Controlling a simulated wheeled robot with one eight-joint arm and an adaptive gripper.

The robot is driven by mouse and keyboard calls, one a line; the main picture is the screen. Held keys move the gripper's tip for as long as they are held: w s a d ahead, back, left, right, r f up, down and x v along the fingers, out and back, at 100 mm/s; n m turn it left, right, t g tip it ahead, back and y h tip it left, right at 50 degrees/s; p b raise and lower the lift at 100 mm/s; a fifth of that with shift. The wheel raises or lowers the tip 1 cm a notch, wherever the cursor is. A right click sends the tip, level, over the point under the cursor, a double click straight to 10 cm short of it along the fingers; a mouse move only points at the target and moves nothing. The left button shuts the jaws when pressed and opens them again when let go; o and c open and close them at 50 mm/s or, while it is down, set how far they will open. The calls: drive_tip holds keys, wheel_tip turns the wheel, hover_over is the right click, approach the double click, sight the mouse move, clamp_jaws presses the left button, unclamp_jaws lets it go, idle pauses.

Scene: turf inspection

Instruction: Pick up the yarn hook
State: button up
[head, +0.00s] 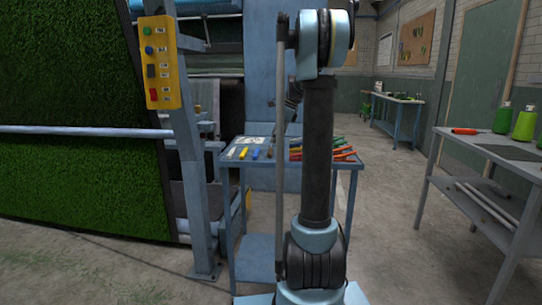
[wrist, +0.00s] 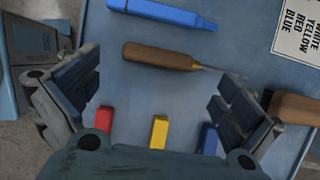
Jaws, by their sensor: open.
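In the wrist view, a tool with a brown wooden handle (wrist: 160,57) and a thin metal shaft lies on the blue table top; it looks like the yarn hook. Its shaft points right, and its tip is too small to make out clearly. My gripper (wrist: 160,88) is open above the table, one finger at the left and one at the right. The tool lies beyond the empty gap between the fingers, nearer the top of the picture. In the head view, the hook cannot be told apart from the other small things on the table.
The blue table (head: 345,166) holds several coloured items. Close by lie a blue marker (wrist: 160,12), red (wrist: 104,118), yellow (wrist: 158,131) and blue (wrist: 208,138) pieces, a second wooden handle (wrist: 295,107) near the right finger, and a printed card (wrist: 298,28). A grey bench (head: 450,134) stands right.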

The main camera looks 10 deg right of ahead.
sight(270, 150)
drive_tip(key=shift+x, duration=2.65)
drive_tip(key=shift+s+a, duration=0.1)
drive_tip(key=c, duration=1.1)
drive_tip(key=shift+r, duration=0.15)
wheel_tip(270, 150, up, 9)
drive_tip(key=shift+f, duration=4.55)
